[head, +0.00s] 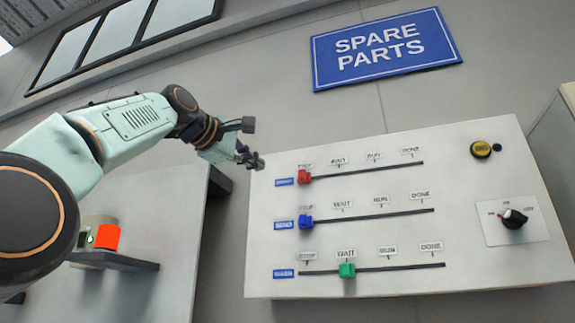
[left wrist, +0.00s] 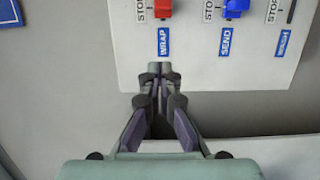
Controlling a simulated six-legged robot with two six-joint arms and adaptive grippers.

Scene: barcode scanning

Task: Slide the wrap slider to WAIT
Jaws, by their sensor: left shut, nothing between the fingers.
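The red slider knob (head: 304,177) is at the STOP end of the top track on the white panel (head: 400,290). In the left wrist view the red knob (left wrist: 163,9) is beside STOP, above the blue WRAP label (left wrist: 164,42). The WAIT mark (head: 340,161) of that track is just right of the knob. My left gripper (head: 257,164) is shut and empty at the panel's left edge, left of the red knob and apart from it. In the left wrist view its fingertips (left wrist: 159,68) are close together, just below the WRAP label. My right gripper is not in view.
The blue SEND knob (head: 305,221) is at STOP; the green knob (head: 347,270) is at WAIT. A yellow button (head: 480,149) and a black rotary knob (head: 513,219) are at the panel's right. An orange object (head: 107,237) sits on a shelf at lower left.

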